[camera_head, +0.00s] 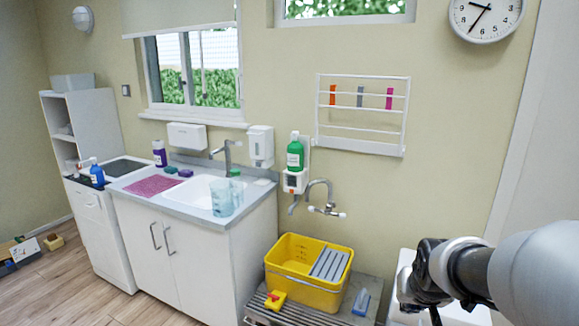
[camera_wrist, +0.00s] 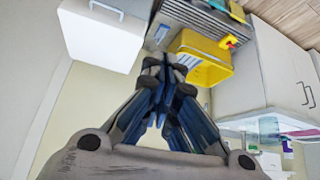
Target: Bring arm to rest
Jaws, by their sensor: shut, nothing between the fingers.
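My arm comes in from the right edge in the head view, with my gripper (camera_head: 424,290) at its end, in front of the wall and above a white surface at the lower right. In the wrist view my gripper (camera_wrist: 163,90) has its fingers together with nothing between them. The fingertips hang in free air and appear apart from the yellow tub (camera_wrist: 207,60) and the white cabinet (camera_wrist: 100,32). In the head view, part of the gripper is seen side-on and its fingertips are hard to make out.
The yellow tub (camera_head: 300,298) stands on a slatted bench (camera_head: 330,318), left of my gripper, with a blue-handled item (camera_head: 361,302) beside it. The sink counter (camera_head: 170,208) holds bottles and a clear jug (camera_head: 221,197). A wall rack (camera_head: 362,141) hangs above.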

